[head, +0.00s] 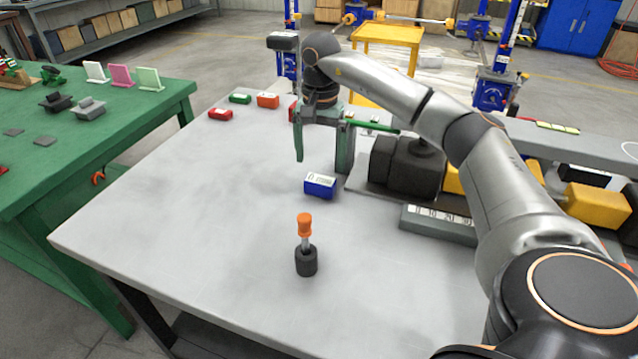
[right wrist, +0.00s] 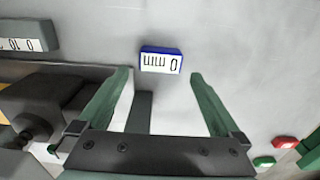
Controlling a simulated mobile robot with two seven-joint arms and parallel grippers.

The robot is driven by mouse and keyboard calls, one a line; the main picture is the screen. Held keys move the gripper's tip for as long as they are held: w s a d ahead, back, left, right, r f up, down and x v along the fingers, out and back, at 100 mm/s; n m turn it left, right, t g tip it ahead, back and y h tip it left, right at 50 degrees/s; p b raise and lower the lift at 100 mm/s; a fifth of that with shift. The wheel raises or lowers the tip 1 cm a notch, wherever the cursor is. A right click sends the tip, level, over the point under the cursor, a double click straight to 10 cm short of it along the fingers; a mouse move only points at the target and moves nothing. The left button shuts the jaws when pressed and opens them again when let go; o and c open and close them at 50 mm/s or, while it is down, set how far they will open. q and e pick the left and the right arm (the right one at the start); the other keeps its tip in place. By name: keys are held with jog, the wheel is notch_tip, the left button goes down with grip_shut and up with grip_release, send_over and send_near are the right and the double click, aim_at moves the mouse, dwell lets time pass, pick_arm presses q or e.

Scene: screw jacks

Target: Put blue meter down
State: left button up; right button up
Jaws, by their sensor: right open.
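The blue meter (head: 320,186) is a small blue block with a white display face. It rests on the grey table (head: 200,200), just left of the black machine's plate. My right gripper (head: 321,166) is open, with its two green fingers pointing down above and behind the meter. In the right wrist view the blue meter (right wrist: 161,60) lies ahead of the open fingertips (right wrist: 162,75), roughly centred between them. Nothing is held between the fingers. My left gripper is not in the head view.
An orange-handled screwdriver stands in a black holder (head: 306,262) at the table's front. A black machine (head: 405,165) and a grey scale bar (head: 437,226) lie to the right. The left of the table is clear.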

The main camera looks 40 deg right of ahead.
aim_at(320, 179)
notch_tip(320, 179, down, 3)
jog(key=shift+r, duration=0.2)
jog(key=shift+f+b, duration=0.5)
jog(key=shift+f, duration=1.9)
jog(key=shift+c, duration=0.4)
